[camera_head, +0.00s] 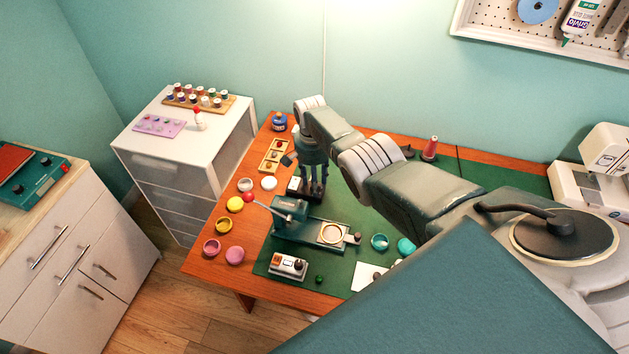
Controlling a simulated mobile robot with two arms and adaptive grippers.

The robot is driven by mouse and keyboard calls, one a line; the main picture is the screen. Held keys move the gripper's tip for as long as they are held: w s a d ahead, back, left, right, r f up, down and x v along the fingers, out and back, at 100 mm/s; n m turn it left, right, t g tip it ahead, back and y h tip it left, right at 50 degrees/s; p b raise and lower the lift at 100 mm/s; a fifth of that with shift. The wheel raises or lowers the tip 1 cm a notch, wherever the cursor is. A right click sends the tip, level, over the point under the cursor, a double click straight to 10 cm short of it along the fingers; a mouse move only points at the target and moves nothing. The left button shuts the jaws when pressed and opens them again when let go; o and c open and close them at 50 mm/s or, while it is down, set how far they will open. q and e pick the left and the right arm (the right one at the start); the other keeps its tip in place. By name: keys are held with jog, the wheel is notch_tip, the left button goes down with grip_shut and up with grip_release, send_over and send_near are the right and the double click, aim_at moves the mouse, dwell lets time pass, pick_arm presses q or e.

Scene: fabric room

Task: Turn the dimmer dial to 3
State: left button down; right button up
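My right arm comes in from the right, and its dark gripper (312,190) points down over the back left of the green mat. The fingers are beside a small dark box with a pale face (293,186), which they partly hide. This box may be the dimmer. I cannot make out a dial or its numbers, nor whether the fingers touch anything. Another small pale box with an orange part and a dark knob (288,265) sits at the mat's front left. I cannot tell which box is the dimmer. My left gripper is not in view.
A green press with a red-ended lever (300,225) stands just in front of my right gripper. Coloured bowls, a wooden tray (273,155) and a blue jar (279,121) line the table's left side. A white drawer unit (180,150) stands further left.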

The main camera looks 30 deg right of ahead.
notch_tip(320, 180, up, 12)
jog(key=shift+w, duration=0.25)
dwell(0.4)
jog(key=shift+a, duration=0.1)
dwell(0.3)
